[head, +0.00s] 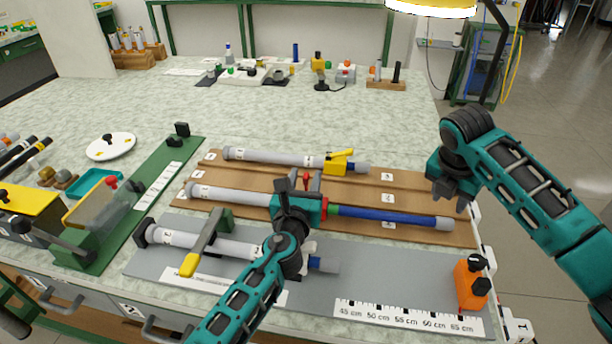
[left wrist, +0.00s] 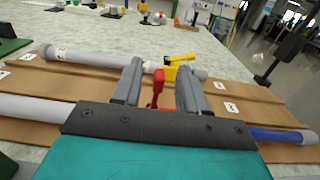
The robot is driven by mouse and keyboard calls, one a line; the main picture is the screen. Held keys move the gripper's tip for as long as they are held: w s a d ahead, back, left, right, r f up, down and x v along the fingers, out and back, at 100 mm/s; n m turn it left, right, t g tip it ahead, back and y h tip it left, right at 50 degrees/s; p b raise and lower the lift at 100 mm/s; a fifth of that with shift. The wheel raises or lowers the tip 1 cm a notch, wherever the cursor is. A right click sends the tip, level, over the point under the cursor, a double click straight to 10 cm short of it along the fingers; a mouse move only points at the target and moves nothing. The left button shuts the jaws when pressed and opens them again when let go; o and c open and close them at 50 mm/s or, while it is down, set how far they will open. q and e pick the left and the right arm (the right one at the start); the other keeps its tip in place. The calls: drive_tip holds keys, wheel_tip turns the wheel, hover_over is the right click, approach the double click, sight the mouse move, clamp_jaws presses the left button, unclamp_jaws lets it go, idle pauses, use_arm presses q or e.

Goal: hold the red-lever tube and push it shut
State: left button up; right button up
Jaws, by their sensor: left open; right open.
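The red-lever tube lies in the middle groove of the brown board. Its grey outer tube (head: 230,196) is at the left, and its blue inner tube (head: 390,215) extends right to a grey end. Its red lever (head: 306,181) stands up at the collar and also shows in the left wrist view (left wrist: 157,88). My left gripper (head: 307,183) is open over the collar, with its fingers on either side of the lever. Its body hides part of the collar. My right gripper (head: 452,197) is open and empty, above the board's right end near the blue tube's end.
A yellow-lever tube (head: 265,157) lies behind on the brown board (head: 400,185). In front, another tube (head: 180,238) lies on a grey plate (head: 385,290) under a yellow-handled clamp (head: 205,243), with an orange stop (head: 470,285) at the right. The table behind the board is largely clear.

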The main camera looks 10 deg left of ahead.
use_arm(q)
drive_tip(key=shift+w, duration=0.8)
clamp_jaws()
